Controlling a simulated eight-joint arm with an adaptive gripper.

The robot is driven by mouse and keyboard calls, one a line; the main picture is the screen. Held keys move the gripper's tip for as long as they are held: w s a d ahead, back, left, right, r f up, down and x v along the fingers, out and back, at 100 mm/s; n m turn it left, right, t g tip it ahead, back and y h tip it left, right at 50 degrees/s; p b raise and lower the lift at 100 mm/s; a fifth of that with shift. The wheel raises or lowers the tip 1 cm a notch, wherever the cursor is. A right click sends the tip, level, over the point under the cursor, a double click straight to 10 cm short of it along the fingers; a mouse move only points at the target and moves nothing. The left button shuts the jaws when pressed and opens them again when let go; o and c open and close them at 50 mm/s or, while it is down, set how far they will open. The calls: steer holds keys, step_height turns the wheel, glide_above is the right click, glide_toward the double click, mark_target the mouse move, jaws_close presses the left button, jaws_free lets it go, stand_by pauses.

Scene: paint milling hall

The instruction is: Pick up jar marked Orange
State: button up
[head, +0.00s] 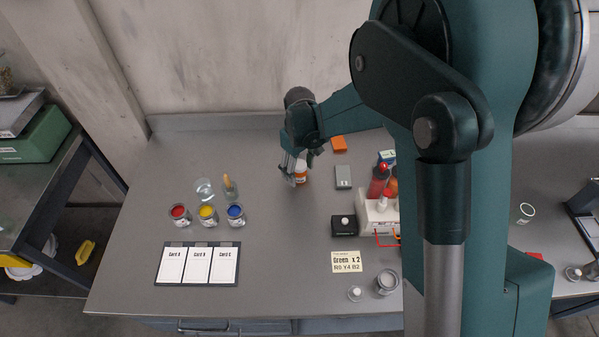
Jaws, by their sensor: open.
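A small white jar with an orange band (301,176) stands on the grey worktop near its middle, toward the back. Its lettering is too small to read, and its upper part is partly hidden by my gripper. My gripper (293,178) is open and points down right at this jar, with a finger at its left side. I cannot tell whether the fingers touch it or straddle it.
Red (179,214), yellow (208,213) and blue (236,213) paint tins stand left, behind a card board (197,285). A black box (344,225), grey device (343,176) and orange block (339,143) are right. My arm hides part of the right side.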

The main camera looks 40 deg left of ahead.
steer(key=shift+f, duration=0.85)
steer(key=c, duration=1.1)
steer(key=shift+o, duration=0.2)
steer(key=shift+r, duration=0.15)
steer(key=shift+r, duration=4.9)
